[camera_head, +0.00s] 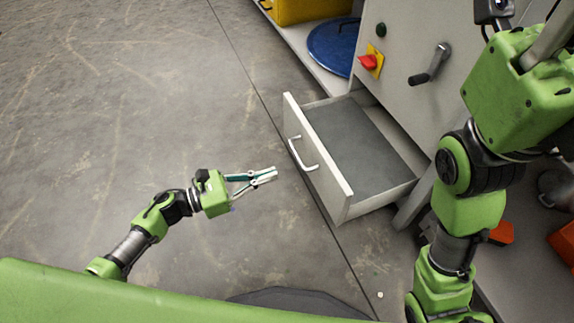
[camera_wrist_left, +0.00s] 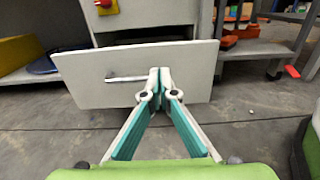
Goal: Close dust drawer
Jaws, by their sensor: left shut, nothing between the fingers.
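The dust drawer (camera_head: 338,190) is pulled out of the light grey cabinet (camera_head: 420,40) and looks empty inside. Its white front panel faces left in the head view and carries a silver bar handle (camera_head: 301,155). In the left wrist view the front panel (camera_wrist_left: 195,88) spans the middle, with the handle (camera_wrist_left: 124,78) just left of the fingertips. My left gripper (camera_head: 275,174) is shut and empty, in front of the drawer panel and apart from it in the head view. Its closed tips (camera_wrist_left: 160,72) overlap the panel in the wrist view. My right gripper is not visible.
The cabinet has a black crank handle (camera_head: 430,63) and a red knob on a yellow plate (camera_head: 370,62). A blue round lid (camera_head: 333,46) and a yellow box (camera_head: 305,10) lie behind the drawer. My right arm stands at the right. The floor left of the drawer is clear.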

